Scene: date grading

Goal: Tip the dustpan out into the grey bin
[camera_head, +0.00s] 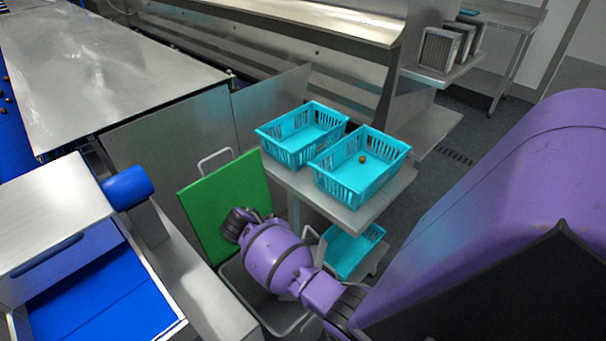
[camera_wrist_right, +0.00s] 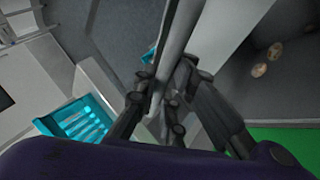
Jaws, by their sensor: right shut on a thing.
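The grey bin (camera_head: 250,302) stands on the floor at the lower middle of the head view, partly behind my purple right arm. In the right wrist view my right gripper (camera_wrist_right: 160,95) is shut on a thin pale grey piece (camera_wrist_right: 155,98). I cannot tell whether this is part of the dustpan, as it runs in line with a pale edge beyond. In the head view these fingers are hidden behind the wrist, which is over the bin. Two brown dates (camera_wrist_right: 266,60) lie on a grey surface right of the fingers, apparently inside the bin. My left gripper is out of view.
A green panel (camera_head: 226,200) with a grey loop handle leans behind the bin. Another teal crate (camera_head: 352,252) sits lower. A blue-bedded machine (camera_head: 95,295) borders the left.

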